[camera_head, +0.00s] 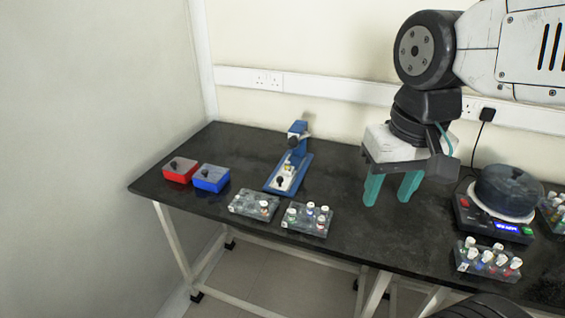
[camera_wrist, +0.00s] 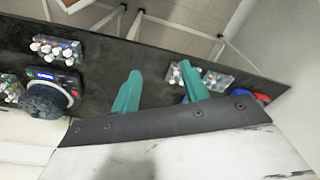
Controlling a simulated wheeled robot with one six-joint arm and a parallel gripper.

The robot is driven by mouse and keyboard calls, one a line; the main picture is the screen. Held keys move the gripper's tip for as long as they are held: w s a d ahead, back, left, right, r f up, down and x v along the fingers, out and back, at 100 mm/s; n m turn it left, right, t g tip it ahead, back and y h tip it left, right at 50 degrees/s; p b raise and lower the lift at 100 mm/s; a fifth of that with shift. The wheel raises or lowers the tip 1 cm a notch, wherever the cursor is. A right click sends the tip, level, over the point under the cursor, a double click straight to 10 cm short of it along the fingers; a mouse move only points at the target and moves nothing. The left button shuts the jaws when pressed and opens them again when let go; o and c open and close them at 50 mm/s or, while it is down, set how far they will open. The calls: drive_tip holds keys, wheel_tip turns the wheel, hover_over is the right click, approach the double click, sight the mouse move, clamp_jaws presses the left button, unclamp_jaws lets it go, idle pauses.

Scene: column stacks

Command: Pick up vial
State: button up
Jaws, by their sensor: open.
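Small capped vials stand in several clear racks on the black table. In the head view one rack (camera_head: 254,206) and another rack (camera_head: 308,219) stand near the front edge at the middle, and a third rack (camera_head: 487,262) with several vials is at the right front. The picture does not show which vial is meant. My gripper (camera_head: 392,190) hangs over the table, right of the two middle racks, with its teal fingers apart and nothing between them. In the wrist view my gripper (camera_wrist: 163,90) is open, with racks on both sides beyond the fingers.
A red box (camera_head: 180,171) and a blue box (camera_head: 211,178) stand at the left end. A blue device (camera_head: 290,165) stands behind the middle racks. A scale (camera_head: 490,222) carrying a dark round pot (camera_head: 507,190) is at the right. The table middle is clear.

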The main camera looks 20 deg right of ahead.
drive_tip(key=w+r+m, duration=0.2)
drive_tip(key=w+m, duration=0.1)
drive_tip(key=w, duration=0.5)
drive_tip(key=m+g+h, duration=0.2)
drive_tip(key=m, duration=1.5)
hover_over(287, 162)
drive_tip(key=f, duration=2.1)
drive_tip(key=shift+w+a+f, duration=0.3)
drive_tip(key=shift+f, duration=0.05)
drive_tip(key=f, duration=0.5)
drive_tip(key=shift+s+d+f, duration=0.2)
drive_tip(key=shift+d+f, duration=0.1)
clamp_jaws()
